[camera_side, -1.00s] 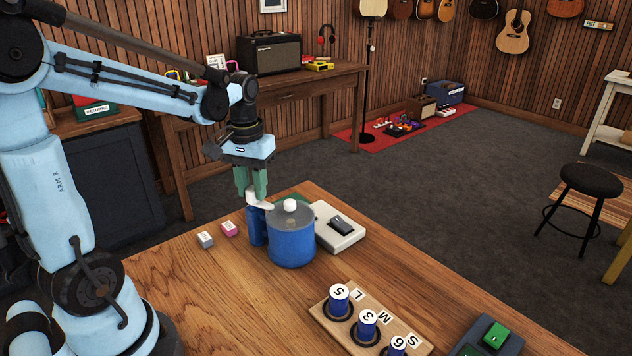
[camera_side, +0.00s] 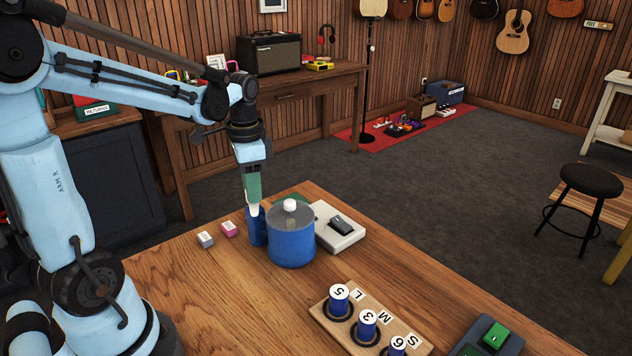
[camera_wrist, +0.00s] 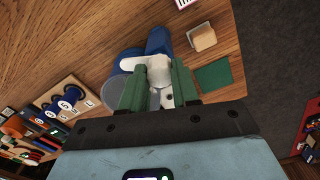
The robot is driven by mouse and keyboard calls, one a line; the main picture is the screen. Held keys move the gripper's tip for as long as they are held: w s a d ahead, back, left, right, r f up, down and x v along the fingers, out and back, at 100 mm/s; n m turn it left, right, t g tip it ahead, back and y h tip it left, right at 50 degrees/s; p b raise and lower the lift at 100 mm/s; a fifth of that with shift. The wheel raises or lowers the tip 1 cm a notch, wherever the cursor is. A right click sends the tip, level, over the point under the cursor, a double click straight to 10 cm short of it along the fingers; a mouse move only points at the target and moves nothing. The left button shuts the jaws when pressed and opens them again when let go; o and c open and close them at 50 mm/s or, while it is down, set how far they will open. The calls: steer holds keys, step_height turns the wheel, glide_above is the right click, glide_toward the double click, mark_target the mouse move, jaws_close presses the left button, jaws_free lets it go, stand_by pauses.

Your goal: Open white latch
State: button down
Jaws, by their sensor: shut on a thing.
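A blue canister (camera_side: 291,244) with a grey lid and a white knob (camera_side: 290,205) stands on the wooden table. A narrower blue post (camera_side: 257,228) stands against its left side. The white latch (camera_side: 254,211) is at the top of this post, mostly hidden by my gripper in the side view. Whether that arm overlaps the lid (camera_wrist: 122,88) I cannot tell. My gripper (camera_side: 254,206) is shut on the latch, pointing down; the wrist view shows my gripper (camera_wrist: 155,75) too.
A white box with a dark switch (camera_side: 340,228) stands right behind the canister. Small grey (camera_side: 205,239) and pink (camera_side: 229,229) blocks lie left. A wooden rack (camera_side: 352,330) of numbered blue spools and a green-button box (camera_side: 490,338) are at front right. The front left tabletop is clear.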

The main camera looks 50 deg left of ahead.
steer(key=m, duration=0.5)
stand_by(0.5)
steer(key=c, duration=0.8)
jaws_free()
steer(key=shift+r, duration=0.1)
step_height(320, 180, up, 12)
steer(key=d+f+n+t, duration=0.2)
steer(key=d+f+n, duration=0.1)
steer(key=d, duration=0.1)
steer(key=s+d+f+n+t, duration=0.1)
steer(key=d+f+n+t, duration=0.1)
steer(key=d+f+n, duration=0.1)
steer(key=s+d+f+n+t, duration=0.1)
steer(key=d+f+n+t, duration=0.1)
steer(key=d, duration=0.4)
step_height(320, 180, down, 2)
steer(key=shift+s+n+t, duration=0.1)
steer(key=shift+n+t, duration=0.3)
steer(key=shift+t, duration=0.2)
